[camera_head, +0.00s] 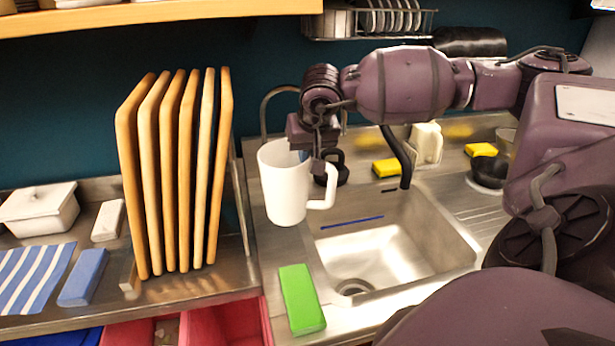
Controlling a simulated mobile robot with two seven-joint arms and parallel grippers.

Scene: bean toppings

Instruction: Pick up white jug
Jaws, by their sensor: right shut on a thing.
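The white jug (284,185) is in the middle of the camera_head view, upright, at the left edge of the sink, with its handle facing right. My right gripper (313,160) comes down from above at the jug's right rim. It is shut on the jug; the fingertips are partly hidden at the rim and inside it. I cannot tell whether the jug's base touches the counter. My left gripper is not in view.
The steel sink (440,263) is right of the jug. A green sponge (301,299) lies in front. Several upright wooden boards (160,190) stand to the left. A dark faucet (398,158), yellow sponge (386,168) and dark bowl (490,172) are behind.

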